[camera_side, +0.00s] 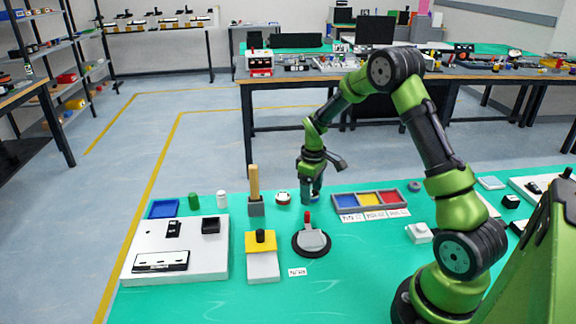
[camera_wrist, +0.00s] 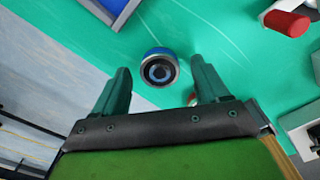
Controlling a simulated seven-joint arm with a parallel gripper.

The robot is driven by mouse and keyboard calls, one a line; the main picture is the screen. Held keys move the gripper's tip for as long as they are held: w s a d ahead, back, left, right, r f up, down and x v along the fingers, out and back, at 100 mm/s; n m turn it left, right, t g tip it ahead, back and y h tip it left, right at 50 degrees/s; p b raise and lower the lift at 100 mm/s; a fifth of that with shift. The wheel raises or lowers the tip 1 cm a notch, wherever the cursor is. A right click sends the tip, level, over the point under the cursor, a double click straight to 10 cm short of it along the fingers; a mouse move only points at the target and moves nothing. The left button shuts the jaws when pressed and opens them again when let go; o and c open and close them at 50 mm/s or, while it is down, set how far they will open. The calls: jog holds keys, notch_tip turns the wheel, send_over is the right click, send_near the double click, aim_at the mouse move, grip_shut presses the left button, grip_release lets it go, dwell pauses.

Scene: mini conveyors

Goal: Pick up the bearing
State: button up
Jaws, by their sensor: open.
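The bearing (camera_wrist: 160,68) is a short round piece with a blue outer side, a silver ring and a dark centre. In the wrist view it sits between my two open fingers, with a gap on each side. My gripper (camera_wrist: 158,80) is open and holds nothing. In the side view my gripper (camera_side: 311,192) points down, low over the green table, behind the red-handled round device. A bit of blue at its fingertips there seems to be the bearing, mostly hidden by the fingers.
A three-part tray (camera_side: 334,207) in blue, yellow and red stands close to the right of my gripper. A white round piece (camera_side: 283,198) and a wooden-handled block (camera_side: 256,208) stand to the left. The red-handled device (camera_side: 311,240) is in front.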

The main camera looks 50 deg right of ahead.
jog(key=c, duration=1.2)
jog(key=shift+r, duration=0.2)
